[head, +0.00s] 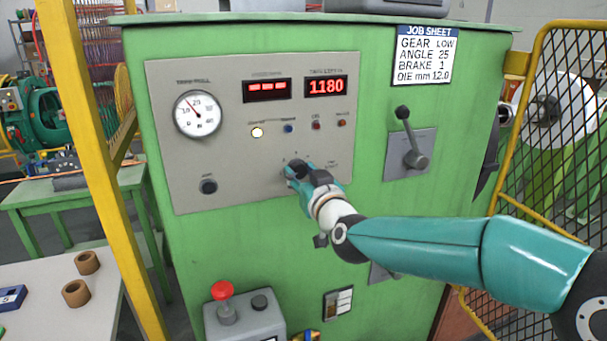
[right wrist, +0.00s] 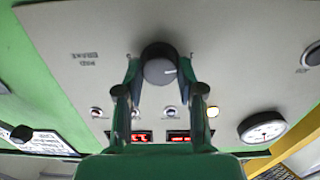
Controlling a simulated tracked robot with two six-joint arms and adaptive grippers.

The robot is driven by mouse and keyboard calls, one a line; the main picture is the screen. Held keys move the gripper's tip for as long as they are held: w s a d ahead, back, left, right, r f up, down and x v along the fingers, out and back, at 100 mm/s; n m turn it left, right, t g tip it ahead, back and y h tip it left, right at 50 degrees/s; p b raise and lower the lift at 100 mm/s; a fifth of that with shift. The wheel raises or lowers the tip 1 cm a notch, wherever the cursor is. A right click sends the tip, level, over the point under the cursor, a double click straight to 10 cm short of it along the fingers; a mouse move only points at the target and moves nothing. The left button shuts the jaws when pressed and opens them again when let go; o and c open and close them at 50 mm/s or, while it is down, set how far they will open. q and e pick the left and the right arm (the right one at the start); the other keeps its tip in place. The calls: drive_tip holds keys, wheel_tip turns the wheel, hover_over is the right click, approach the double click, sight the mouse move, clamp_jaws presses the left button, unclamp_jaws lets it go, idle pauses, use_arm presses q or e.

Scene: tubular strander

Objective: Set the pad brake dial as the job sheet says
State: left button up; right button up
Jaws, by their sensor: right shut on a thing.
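The pad brake dial (right wrist: 158,72) is a dark round knob with a white pointer mark, on the grey control panel (head: 235,170). My right gripper (head: 293,172) is shut on the dial, one finger on each side; the fingers also show in the right wrist view (right wrist: 160,78). In the head view the gripper mostly hides the dial, and its scale marks are too small to read. The job sheet (head: 425,56) reads GEAR LOW, ANGLE 25, BRAKE 1, DIE mm 12.0. My left gripper is out of view.
The panel carries a gauge (head: 197,115), a red display reading 1180 (head: 326,86), small lamps and a dark knob (head: 208,186). A lever (head: 411,143) stands to the right. A red stop button (head: 222,290) is below. Yellow mesh guarding (head: 545,120) bounds the right side.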

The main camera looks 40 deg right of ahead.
drive_tip(key=o, duration=1.1)
drive_tip(key=shift+f, duration=0.5)
drive_tip(key=shift+c, duration=0.2)
drive_tip(key=shift+o, duration=0.4)
drive_tip(key=shift+w, duration=0.1)
drive_tip(key=shift+r, duration=0.25)
drive_tip(key=shift+s, duration=0.2)
drive_tip(key=v, duration=1.1)
drive_tip(key=shift+s, duration=0.35)
drive_tip(key=shift+f, duration=0.15)
